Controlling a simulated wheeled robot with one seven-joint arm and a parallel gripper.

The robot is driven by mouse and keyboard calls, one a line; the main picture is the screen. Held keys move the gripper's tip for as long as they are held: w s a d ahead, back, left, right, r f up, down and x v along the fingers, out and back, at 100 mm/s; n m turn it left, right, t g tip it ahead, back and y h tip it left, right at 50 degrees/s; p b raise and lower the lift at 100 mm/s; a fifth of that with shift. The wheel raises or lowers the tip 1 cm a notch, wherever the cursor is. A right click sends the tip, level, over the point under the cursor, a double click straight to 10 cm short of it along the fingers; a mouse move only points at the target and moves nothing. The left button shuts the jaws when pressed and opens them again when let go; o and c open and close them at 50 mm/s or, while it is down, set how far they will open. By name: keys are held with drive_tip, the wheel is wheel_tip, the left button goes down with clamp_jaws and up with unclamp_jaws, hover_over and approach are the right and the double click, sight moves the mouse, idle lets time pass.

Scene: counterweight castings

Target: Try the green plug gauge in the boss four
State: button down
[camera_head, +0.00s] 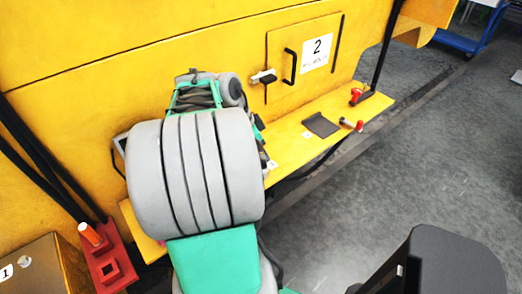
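I see no green plug gauge that I can make out; the green parts in the middle belong to my own arm. I cannot make out a boss marked four. My arm covers the middle of the yellow casting (90,50) and part of its ledge. My gripper is hidden behind the arm, so what it holds does not show. An orange and white cylinder (90,234) stands in a red block (108,270) with a square socket, at the lower left.
A panel (285,50) marked 2 has a black handle (290,67) and a latch (264,77). The yellow ledge (285,150) bears a dark pad (320,125) and two red-ended pieces (355,96). A box (40,270) marked 1 is lower left. Grey floor is open at right.

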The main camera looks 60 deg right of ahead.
drive_tip(key=shift+f+b, duration=1.5)
drive_tip(key=shift+f, duration=0.15)
idle(2.3)
drive_tip(key=c, duration=1.1)
unclamp_jaws()
drive_tip(key=s+d+r+p+v, duration=0.1)
drive_tip(key=p+v, duration=0.5)
drive_tip(key=v, duration=0.3)
drive_tip(key=s+d+p+v, duration=0.1)
drive_tip(key=d+p+v, duration=0.1)
drive_tip(key=p+v, duration=0.4)
wheel_tip(320, 180, up, 4)
drive_tip(key=shift+a+r, duration=0.25)
drive_tip(key=shift+a, duration=0.2)
drive_tip(key=shift+w, duration=0.1)
